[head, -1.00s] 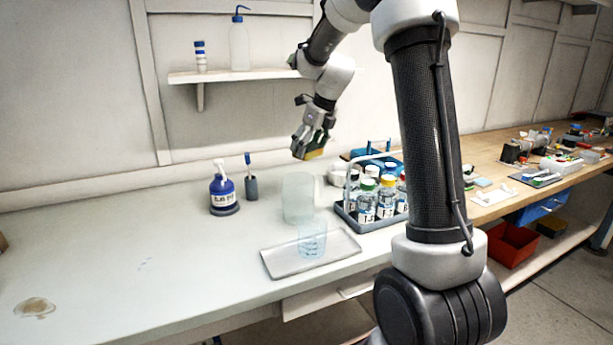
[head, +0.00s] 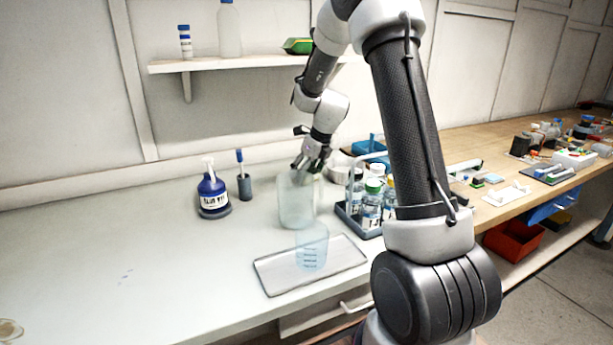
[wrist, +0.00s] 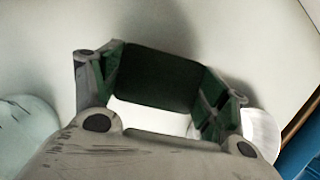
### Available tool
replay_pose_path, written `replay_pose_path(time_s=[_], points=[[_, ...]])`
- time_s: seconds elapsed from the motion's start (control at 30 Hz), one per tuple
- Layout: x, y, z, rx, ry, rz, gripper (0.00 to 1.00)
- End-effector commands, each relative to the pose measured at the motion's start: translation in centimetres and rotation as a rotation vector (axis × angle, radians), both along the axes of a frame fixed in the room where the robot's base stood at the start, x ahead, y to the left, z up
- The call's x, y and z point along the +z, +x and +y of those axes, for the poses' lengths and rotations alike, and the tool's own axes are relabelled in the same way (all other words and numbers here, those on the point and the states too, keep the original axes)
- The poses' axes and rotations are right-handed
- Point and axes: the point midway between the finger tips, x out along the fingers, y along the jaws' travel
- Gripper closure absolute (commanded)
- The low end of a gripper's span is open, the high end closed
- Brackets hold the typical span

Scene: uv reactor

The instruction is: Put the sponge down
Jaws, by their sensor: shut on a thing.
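My gripper (head: 312,168) is low over the white counter, behind the tall clear beaker (head: 296,205) in the head view. In the wrist view, the sponge (wrist: 160,76) shows its dark green face between the two fingers, and the gripper (wrist: 160,88) is shut on it. In the head view the sponge is mostly hidden by the fingers and beaker. A shadow lies on the pale surface behind it in the wrist view. I cannot tell whether the sponge touches the counter.
A bottle rack (head: 352,219) stands to the right of the gripper. A smaller clear beaker (head: 311,250) stands on a grey tray (head: 272,278) in front. A shelf (head: 215,64) hangs above.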

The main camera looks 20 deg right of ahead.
Motion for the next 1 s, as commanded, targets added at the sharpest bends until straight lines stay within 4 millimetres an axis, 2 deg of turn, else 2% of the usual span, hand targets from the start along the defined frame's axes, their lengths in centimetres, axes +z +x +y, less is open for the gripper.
replay_pose_path(time_s=[0.1,0.43,0.47,0.5,0.83,1.0], points=[[-1.5,0.0,0.0,-0.001,0.0,0.001,0.56],[-1.8,0.0,0.0,0.0,0.0,0.001,0.56],[-1.8,0.0,0.0,0.0,0.0,0.0,0.22],[-1.8,0.0,0.0,0.0,0.0,0.0,0.17],[-1.6,0.0,0.0,0.0,0.0,0.0,0.17],[0.0,-0.5,-0.3,0.0,-0.001,-0.004,0.17]])
